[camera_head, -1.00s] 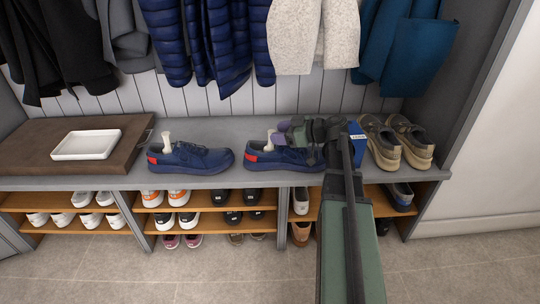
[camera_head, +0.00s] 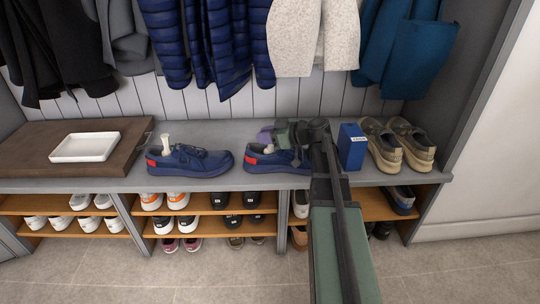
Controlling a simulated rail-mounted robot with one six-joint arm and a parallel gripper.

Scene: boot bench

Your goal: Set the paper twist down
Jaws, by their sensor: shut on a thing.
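A pale paper twist (camera_head: 271,149) shows at the opening of the right navy shoe (camera_head: 262,161), just below my gripper (camera_head: 268,138). My gripper is shut on this twist, low over the shoe, and its jaws and wrist hide part of both. I cannot tell whether the twist touches the inside of the shoe. A second pale twist (camera_head: 166,141) stands upright in the heel opening of the left navy shoe (camera_head: 193,160). Both navy shoes have red heel patches and sit on the grey bench top.
A blue box (camera_head: 351,147) and tan shoes (camera_head: 412,145) stand right of my arm. A white tray (camera_head: 87,146) lies on a brown board (camera_head: 30,150) at left. Coats hang above the bench (camera_head: 225,130). Shoes fill the shelves below.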

